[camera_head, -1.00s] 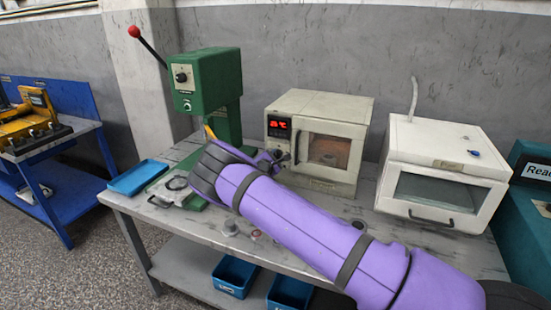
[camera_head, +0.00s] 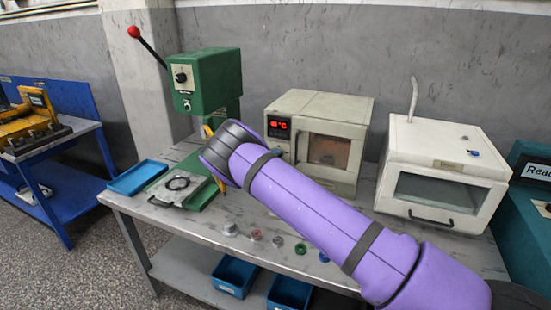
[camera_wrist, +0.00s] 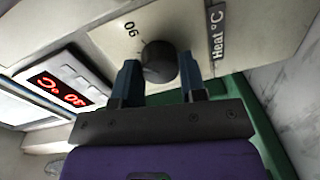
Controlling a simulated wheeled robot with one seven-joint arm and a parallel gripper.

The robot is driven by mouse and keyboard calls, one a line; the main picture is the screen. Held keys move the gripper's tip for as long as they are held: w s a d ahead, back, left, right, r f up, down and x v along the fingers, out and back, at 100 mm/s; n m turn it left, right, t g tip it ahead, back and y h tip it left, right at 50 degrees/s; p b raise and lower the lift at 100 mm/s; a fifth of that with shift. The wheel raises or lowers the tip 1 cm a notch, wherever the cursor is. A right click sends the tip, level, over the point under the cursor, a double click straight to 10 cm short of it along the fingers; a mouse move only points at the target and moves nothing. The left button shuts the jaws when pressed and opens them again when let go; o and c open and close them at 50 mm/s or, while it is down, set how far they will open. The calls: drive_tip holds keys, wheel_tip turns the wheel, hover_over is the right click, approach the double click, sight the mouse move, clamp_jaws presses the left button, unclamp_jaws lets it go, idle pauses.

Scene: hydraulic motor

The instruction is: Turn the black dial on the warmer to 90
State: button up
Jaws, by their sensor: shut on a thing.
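The warmer (camera_head: 345,110) is a beige box oven with a glass door and a red lit display (camera_head: 279,127) on its front left. In the wrist view the black dial (camera_wrist: 157,58) sits on the beige panel, beside a printed 90 (camera_wrist: 131,29) and a "Heat °C" label (camera_wrist: 217,32), both turned over. My gripper (camera_wrist: 160,70) has one dark finger on each side of the dial and is shut on it. In the head view my purple arm hides the dial and fingers.
The green press (camera_head: 208,80) stands left of the warmer, close to my wrist. A white box with a window (camera_head: 440,180) stands at the right. A blue tray (camera_head: 138,178) and several small round parts (camera_head: 278,241) lie on the grey table (camera_head: 190,230).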

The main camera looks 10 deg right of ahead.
drive_tip(key=m, duration=0.4)
drive_tip(key=shift+f+m, duration=0.1)
drive_tip(key=shift+m, duration=0.3)
drive_tip(key=shift+m+t, duration=0.3)
drive_tip(key=o, duration=0.9)
drive_tip(key=v, duration=1.1)
drive_tip(key=shift+d, duration=0.1)
